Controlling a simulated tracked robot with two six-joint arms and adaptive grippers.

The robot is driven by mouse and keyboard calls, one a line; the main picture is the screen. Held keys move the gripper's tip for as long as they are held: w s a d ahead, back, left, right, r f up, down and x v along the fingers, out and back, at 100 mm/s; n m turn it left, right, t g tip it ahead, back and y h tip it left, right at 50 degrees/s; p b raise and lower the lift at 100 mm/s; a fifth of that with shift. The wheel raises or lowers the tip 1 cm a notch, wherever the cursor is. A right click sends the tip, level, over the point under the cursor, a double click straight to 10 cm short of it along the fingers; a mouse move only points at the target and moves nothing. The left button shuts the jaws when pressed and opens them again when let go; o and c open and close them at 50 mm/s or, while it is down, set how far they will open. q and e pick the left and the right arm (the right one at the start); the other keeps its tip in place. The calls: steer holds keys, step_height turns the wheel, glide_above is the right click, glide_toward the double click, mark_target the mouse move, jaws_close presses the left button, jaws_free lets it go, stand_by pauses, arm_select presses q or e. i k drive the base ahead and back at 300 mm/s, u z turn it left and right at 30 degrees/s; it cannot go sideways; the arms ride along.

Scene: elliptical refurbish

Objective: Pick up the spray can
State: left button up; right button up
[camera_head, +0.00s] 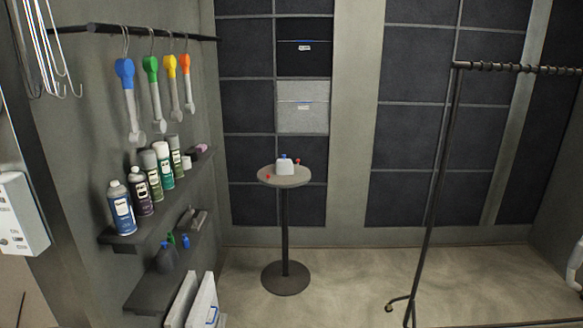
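Several spray cans stand upright in a row on the upper dark shelf on the left wall. The nearest is a blue and white can (121,212) with a light cap. Behind it are a dark can (141,195), a dark green can with a grey cap (151,177), a teal and white can (164,166) and a further can with a pale cap (175,158). The cans partly overlap in this view. I cannot make out either of my grippers.
Colored-top tools (128,95) hang from a rail above the cans. A lower shelf (155,290) holds dark bottles. A round table (284,178) carries a white container. A dark rack (452,150) stands at right. The floor between table and rack is clear.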

mark_target(137, 182)
steer(key=z, duration=0.05)
steer(key=i, duration=0.85)
steer(key=u, duration=0.1)
